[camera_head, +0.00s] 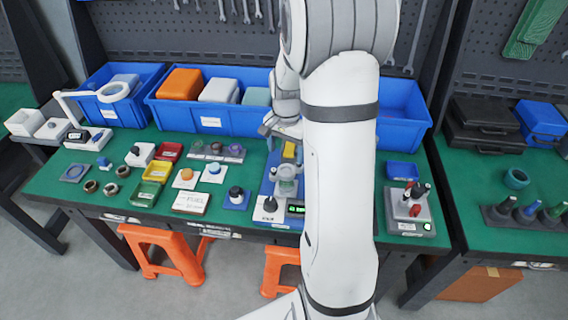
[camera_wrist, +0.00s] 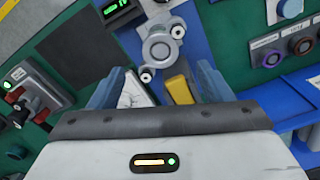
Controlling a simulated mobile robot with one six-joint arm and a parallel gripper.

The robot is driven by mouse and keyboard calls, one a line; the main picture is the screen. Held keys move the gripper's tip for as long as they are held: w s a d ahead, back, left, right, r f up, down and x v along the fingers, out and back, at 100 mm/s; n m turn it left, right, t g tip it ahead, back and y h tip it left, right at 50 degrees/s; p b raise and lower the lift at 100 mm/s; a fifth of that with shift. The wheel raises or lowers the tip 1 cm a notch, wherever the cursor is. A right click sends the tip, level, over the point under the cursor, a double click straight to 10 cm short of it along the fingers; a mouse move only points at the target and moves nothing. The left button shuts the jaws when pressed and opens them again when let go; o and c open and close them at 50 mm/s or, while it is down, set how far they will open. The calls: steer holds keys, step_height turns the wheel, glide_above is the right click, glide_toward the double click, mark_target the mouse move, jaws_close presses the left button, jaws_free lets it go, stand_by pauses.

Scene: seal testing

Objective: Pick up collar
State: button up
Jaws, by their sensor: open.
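I cannot tell for certain which part is the collar. Ring-shaped parts lie at the left of the green bench: a dark ring (camera_head: 90,186), another ring (camera_head: 110,189) and a third (camera_head: 123,171). A teal ring (camera_head: 516,179) sits on the right-hand bench. My gripper (camera_wrist: 158,76) is open and empty above the blue test fixture (camera_head: 268,196). In the wrist view, the fixture's round grey head (camera_wrist: 160,50) lies ahead of the fingers, and a yellow block (camera_wrist: 179,89) shows between them. In the head view, my arm hides part of the fixture and bench.
Blue bins (camera_head: 212,118) line the bench's back. A tray with several round parts (camera_head: 215,152) lies left of the fixture. A grey box with red and black knobs (camera_head: 410,210) stands on the right. Green bench surface is bare near the front left.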

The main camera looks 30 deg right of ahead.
mark_target(287, 171)
steer(key=shift+w+d+f+p, duration=0.1)
steer(key=shift+f+p, duration=0.4)
steer(key=shift+f, duration=1.5)
steer(key=shift+w+d+f+p, duration=0.1)
steer(key=shift+f+p, duration=0.4)
steer(key=shift+f, duration=1.45)
steer(key=shift+c, duration=0.5)
steer(key=c, duration=0.9)
steer(key=shift+c, duration=0.2)
